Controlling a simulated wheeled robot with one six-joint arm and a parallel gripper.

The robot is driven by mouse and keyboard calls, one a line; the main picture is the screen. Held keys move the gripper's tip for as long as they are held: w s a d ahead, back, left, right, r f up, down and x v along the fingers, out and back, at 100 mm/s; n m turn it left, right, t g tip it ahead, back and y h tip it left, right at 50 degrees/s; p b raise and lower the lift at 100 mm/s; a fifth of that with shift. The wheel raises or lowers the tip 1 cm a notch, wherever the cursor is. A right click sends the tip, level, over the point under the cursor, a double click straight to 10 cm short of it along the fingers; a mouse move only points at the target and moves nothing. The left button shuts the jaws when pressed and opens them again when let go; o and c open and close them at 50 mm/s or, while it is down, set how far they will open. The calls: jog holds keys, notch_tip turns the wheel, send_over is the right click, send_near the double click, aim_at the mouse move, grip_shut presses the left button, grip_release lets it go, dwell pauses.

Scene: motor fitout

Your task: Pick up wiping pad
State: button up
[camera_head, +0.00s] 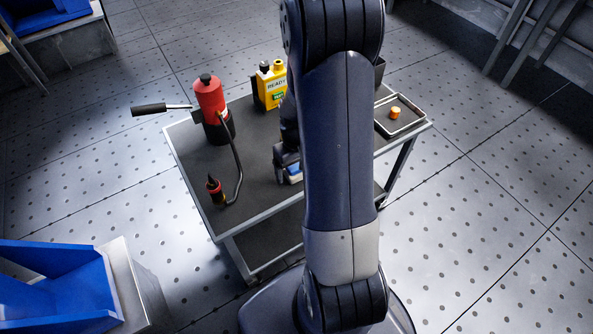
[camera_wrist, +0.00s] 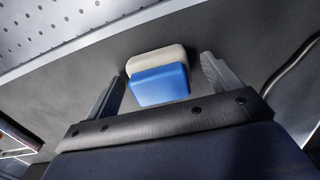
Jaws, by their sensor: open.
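The wiping pad (camera_wrist: 160,84) is a small block with a blue part and a cream part. In the wrist view it lies on the dark cart top, between and slightly beyond the fingertips of my gripper (camera_wrist: 163,70). My gripper is open, with a gap on either side of the pad, and holds nothing. In the head view my gripper (camera_head: 287,166) is low over the middle of the cart, and a bit of the blue pad (camera_head: 294,172) shows beside it. My arm hides most of the pad there.
The cart (camera_head: 255,178) carries a red-and-black bottle-shaped tool (camera_head: 210,98) with a lever and bent tube, a yellow container (camera_head: 270,86) at the back, and a grey tray (camera_head: 405,122) holding an orange piece (camera_head: 395,112). Blue bins (camera_head: 60,290) stand at left. Perforated floor surrounds the cart.

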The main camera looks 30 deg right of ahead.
jog(key=shift+c, duration=0.2)
jog(key=c, duration=1)
notch_tip(320, 180, up, 10)
jog(key=shift+r+p, duration=0.1)
jog(key=shift+p, duration=1.05)
